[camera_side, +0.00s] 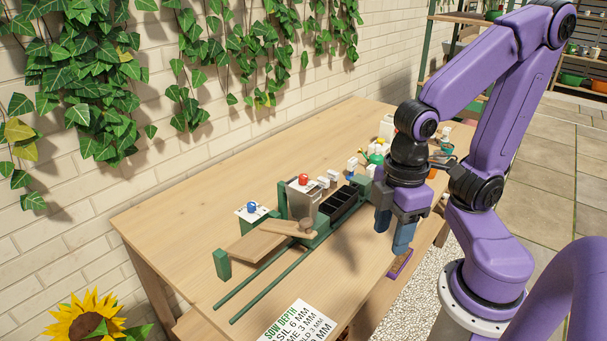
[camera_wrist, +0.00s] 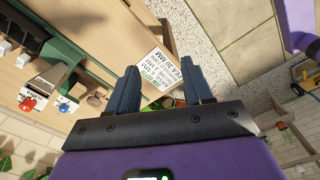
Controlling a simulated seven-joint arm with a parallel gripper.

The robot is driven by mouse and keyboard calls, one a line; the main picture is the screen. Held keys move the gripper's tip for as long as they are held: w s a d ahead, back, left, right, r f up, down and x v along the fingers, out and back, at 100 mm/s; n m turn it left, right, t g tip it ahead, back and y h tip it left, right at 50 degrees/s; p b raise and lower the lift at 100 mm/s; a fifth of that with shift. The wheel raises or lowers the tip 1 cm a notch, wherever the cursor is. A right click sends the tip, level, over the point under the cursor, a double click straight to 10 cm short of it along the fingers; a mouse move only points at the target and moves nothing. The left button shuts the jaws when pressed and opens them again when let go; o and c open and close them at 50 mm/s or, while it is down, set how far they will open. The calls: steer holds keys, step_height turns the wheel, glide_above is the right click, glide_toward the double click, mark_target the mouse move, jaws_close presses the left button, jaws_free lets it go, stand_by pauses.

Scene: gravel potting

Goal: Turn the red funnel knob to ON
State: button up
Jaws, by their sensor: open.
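The red funnel knob (camera_side: 304,179) sits on top of the grey hopper box (camera_side: 305,200) in the middle of the bench. It also shows as a red knob (camera_wrist: 27,104) at the left of the wrist view. Its ON mark is too small to read. A blue knob (camera_side: 251,207) on a white plate stands to its left, and also shows in the wrist view (camera_wrist: 64,107). My gripper (camera_side: 392,235) hangs fingers-down to the right of the red knob, near the bench's front edge. Its two fingers (camera_wrist: 166,90) are apart with nothing between them.
A dark tray (camera_side: 345,203) lies between the hopper and my gripper. Green rails (camera_side: 262,283) and a wooden board (camera_side: 262,243) lie at front left. A sow depth card (camera_side: 299,322) is at the near edge. The bench's left part (camera_side: 170,215) is clear.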

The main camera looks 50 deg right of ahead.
steer(key=w+a+r+m, duration=0.1)
steer(key=w+r+m, duration=0.4)
steer(key=w, duration=0.5)
step_height(320, 180, up, 8)
steer(key=m, duration=1.6)
glide_above(303, 176)
step_height(303, 176, down, 18)
steer(key=shift+d+r, duration=0.1)
steer(key=shift+r, duration=0.15)
jaws_close()
